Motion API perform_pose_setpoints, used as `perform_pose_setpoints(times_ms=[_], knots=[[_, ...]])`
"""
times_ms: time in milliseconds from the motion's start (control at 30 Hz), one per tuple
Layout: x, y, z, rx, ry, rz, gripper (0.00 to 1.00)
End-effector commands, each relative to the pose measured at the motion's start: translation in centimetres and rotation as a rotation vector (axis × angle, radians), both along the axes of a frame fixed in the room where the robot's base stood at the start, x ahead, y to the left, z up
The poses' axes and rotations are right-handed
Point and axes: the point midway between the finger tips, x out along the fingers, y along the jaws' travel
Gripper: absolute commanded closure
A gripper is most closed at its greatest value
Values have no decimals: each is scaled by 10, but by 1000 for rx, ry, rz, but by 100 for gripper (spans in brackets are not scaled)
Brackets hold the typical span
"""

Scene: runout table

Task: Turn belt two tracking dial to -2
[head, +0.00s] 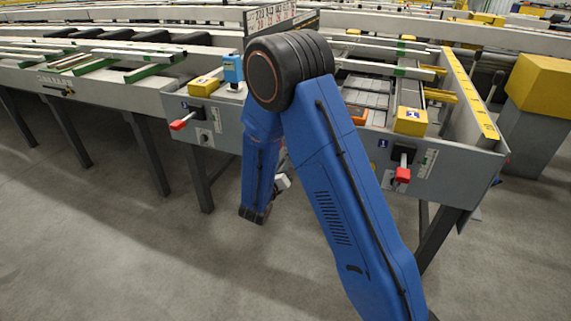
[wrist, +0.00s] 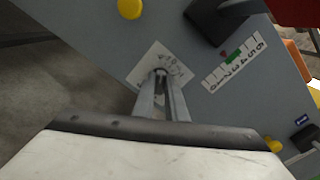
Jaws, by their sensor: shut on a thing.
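In the wrist view, my gripper (wrist: 161,80) reaches the grey front panel (wrist: 205,112) of the table. Its two fingers are shut on the small tracking dial (wrist: 161,71), which is mostly hidden between the fingertips. A white scale plate (wrist: 148,62) with small dark marks lies behind the dial and appears tilted in the picture. The marks are too small to read, so I cannot tell the dial's setting. In the head view, my blue arm covers this part of the panel and the dial.
In the wrist view, a numbered strip (wrist: 233,62) with green and red marks is right of the dial, near a dark block (wrist: 215,22). In the head view, red-handled levers stick out at left (head: 182,122) and right (head: 403,174). The floor (head: 110,250) in front is clear.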

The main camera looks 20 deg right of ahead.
Motion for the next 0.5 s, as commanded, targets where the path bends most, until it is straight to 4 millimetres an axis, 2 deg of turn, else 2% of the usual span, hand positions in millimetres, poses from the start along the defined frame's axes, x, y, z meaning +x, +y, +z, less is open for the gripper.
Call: perform_pose_setpoints(times_ms=[500], knots=[[0,1,-1,-105,77,1,100]])
